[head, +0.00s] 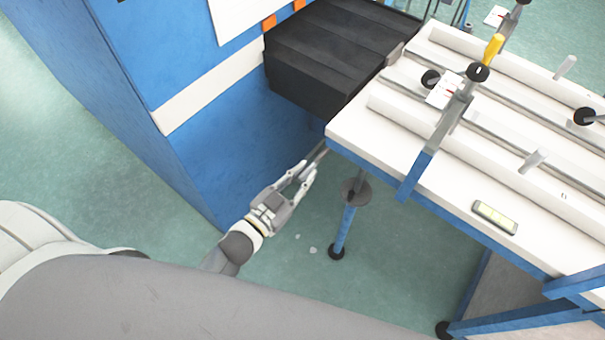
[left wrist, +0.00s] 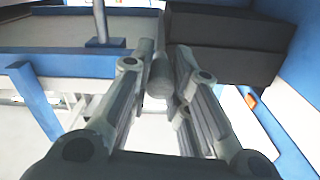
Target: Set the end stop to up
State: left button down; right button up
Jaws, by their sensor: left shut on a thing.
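A grey round bar (left wrist: 160,75), which may be the end stop, is between the fingers of my left gripper (left wrist: 163,62) in the left wrist view. In the head view my left gripper (head: 309,171) is shut on this bar (head: 319,152) just off the near left corner of the white table (head: 350,135), below its top. The bar's far end is hidden by the table edge, so its full shape and what it is fixed to cannot be told. My right gripper is not in view.
A black ribbed cover (head: 330,55) and the blue machine cabinet (head: 200,120) stand close beyond the gripper; the cover also shows in the left wrist view (left wrist: 225,45). A blue table leg (head: 343,230) is right of it. A yellow-handled clamp (head: 493,50) stands on the table. Floor is open below.

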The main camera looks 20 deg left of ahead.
pick_arm(q)
jog(key=shift+w+r, duration=0.1)
jog(key=shift+r, duration=0.25)
jog(key=c, duration=1.3)
grip_release()
jog(key=shift+f, duration=0.1)
jog(key=shift+s+a, duration=0.15)
jog(key=shift+s, duration=0.35)
jog(key=v, duration=1.1)
jog(key=shift+a+f, duration=0.1)
